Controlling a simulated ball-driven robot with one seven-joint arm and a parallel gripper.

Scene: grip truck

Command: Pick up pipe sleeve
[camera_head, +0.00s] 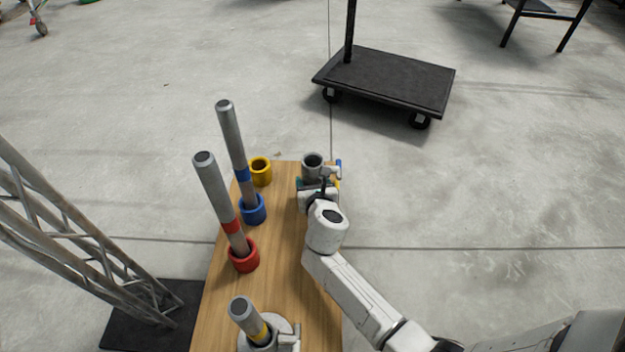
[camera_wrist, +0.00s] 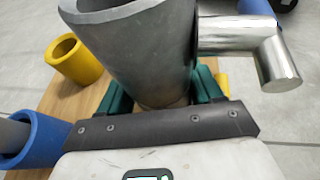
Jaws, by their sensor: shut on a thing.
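The grey pipe sleeve (camera_head: 312,161), a hollow cup with a shiny bent side handle, is at the far end of the wooden table. In the wrist view the sleeve (camera_wrist: 150,50) fills the middle, its handle pointing right. My gripper (camera_head: 318,184) is shut on it, with green fingers (camera_wrist: 160,92) on both sides of its lower part. The sleeve looks upright. Its base is hidden behind my gripper, so I cannot tell whether it touches the table.
Left of it stand a yellow ring cup (camera_head: 261,171), a blue cup (camera_head: 253,210) and a red cup (camera_head: 243,257), the latter two with tall pipes. A yellow-banded pipe (camera_head: 244,315) stands nearer. A black cart (camera_head: 395,80) is beyond, a metal truss (camera_head: 70,235) left.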

